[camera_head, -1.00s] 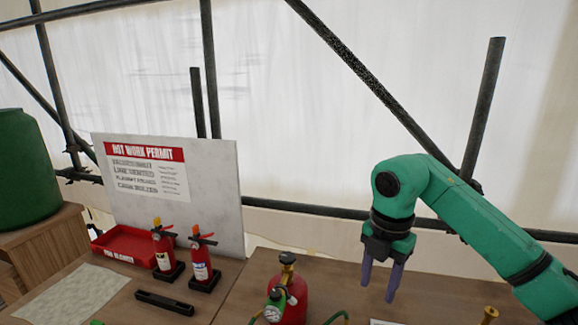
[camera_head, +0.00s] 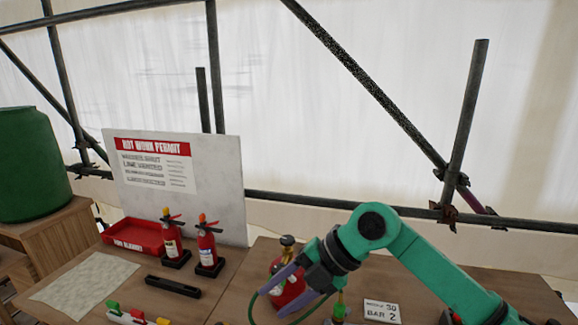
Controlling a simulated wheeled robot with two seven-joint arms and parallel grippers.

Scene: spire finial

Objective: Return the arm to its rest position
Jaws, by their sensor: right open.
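My right arm (camera_head: 415,255) is green and comes in from the lower right. It bends at a raised joint and reaches down to the left. Its right gripper (camera_head: 272,305) is open, with two purple fingers pointing down and left. The fingers overlap the red gas cylinder (camera_head: 290,293) in the picture and hide part of it. I cannot tell whether they touch it. Nothing shows held between them. My left gripper is not in view.
Two small fire extinguishers (camera_head: 207,248) stand near a red tray (camera_head: 133,236) before the hot work permit board (camera_head: 218,185). A black bar (camera_head: 173,287) lies on the bench. A number plate (camera_head: 382,311) sits under my arm. Scaffold poles (camera_head: 464,130) stand behind.

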